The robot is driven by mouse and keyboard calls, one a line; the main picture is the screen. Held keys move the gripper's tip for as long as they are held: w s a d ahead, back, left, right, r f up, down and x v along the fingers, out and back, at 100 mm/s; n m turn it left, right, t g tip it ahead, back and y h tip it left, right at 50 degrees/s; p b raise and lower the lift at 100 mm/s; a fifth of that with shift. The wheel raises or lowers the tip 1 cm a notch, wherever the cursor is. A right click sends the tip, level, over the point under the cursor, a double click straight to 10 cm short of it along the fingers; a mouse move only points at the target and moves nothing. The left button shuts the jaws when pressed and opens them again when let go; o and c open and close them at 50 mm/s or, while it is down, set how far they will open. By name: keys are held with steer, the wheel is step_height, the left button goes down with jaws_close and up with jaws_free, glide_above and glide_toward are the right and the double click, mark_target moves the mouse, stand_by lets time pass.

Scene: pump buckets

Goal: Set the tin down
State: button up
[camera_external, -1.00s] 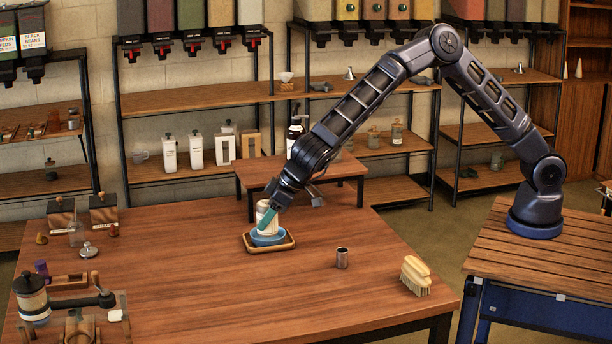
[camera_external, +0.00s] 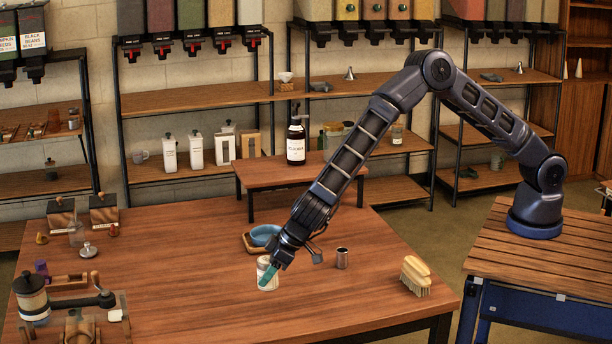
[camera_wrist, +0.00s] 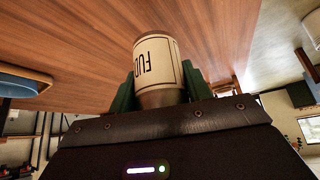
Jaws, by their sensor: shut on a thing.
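The tin (camera_external: 267,274) is a small can with a cream label and a metal rim. In the external view it is at the table's middle, in front of the tray, and appears at or very close to the tabletop; I cannot tell whether it touches. My gripper (camera_external: 268,275) is shut on the tin, its green fingers on either side. The wrist view shows the tin (camera_wrist: 158,62) between the fingers, with dark letters on its label, partly hidden at its lower end by my gripper.
A wooden tray (camera_external: 250,243) with a blue bowl (camera_external: 264,234) is just behind the tin. A pump bottle (camera_external: 296,140) stands on the raised shelf (camera_external: 270,172).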

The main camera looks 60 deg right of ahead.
mark_target(268, 290)
steer(key=shift+f, duration=2.95)
steer(key=o, duration=1)
steer(key=shift+f, duration=0.15)
steer(key=shift+o, duration=0.2)
steer(key=v, duration=1.2)
steer(key=shift+r, duration=0.2)
